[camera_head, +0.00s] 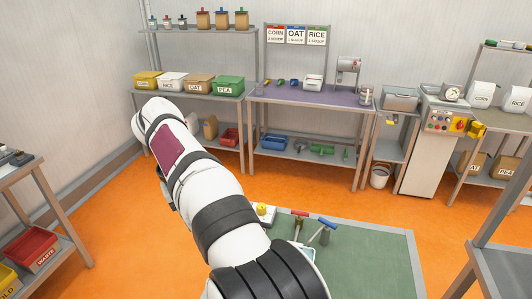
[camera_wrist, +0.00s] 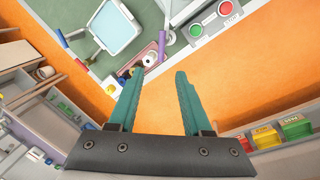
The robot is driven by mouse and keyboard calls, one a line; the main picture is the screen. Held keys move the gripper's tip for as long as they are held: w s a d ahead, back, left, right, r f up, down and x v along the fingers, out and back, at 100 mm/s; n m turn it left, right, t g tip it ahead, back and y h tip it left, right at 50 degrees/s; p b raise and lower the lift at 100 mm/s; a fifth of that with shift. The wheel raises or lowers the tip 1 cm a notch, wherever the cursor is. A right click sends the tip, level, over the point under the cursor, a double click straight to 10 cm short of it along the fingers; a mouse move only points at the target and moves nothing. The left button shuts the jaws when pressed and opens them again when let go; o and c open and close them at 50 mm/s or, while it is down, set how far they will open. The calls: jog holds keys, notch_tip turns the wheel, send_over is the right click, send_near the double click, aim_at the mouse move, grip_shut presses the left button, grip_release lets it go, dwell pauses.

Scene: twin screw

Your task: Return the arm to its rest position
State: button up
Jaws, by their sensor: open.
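My white arm with black bands rises from the bottom of the head view and reaches up and left. Its far end hides my gripper there. In the wrist view my gripper (camera_wrist: 158,73) has two teal fingers spread apart, with nothing between them. The fingers point over the edge of the green-topped table (camera_head: 372,262), which shows in the wrist view with a pale square tray (camera_wrist: 115,27). A control box with a green button and a red button (camera_wrist: 212,22) lies beyond the fingertips.
A purple-topped bench (camera_head: 310,96) and a shelf with labelled bins (camera_head: 198,84) stand along the back wall. A red waste bin (camera_head: 36,248) is at left. Orange floor lies open between.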

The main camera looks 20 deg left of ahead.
jog(key=s+d+r+m+g, duration=0.15)
jog(key=d+m, duration=0.25)
jog(key=d, duration=0.9)
jog(key=s+d+f+m+y, duration=0.2)
jog(key=s+d+m, duration=0.3)
jog(key=s+d, duration=0.6)
jog(key=s+d+f+m+y, duration=0.1)
jog(key=s+d+f+m, duration=0.4)
jog(key=s, duration=0.4)
jog(key=shift+s+f+m, duration=0.3)
jog(key=shift+s+f, duration=0.1)
jog(key=shift+f, duration=0.2)
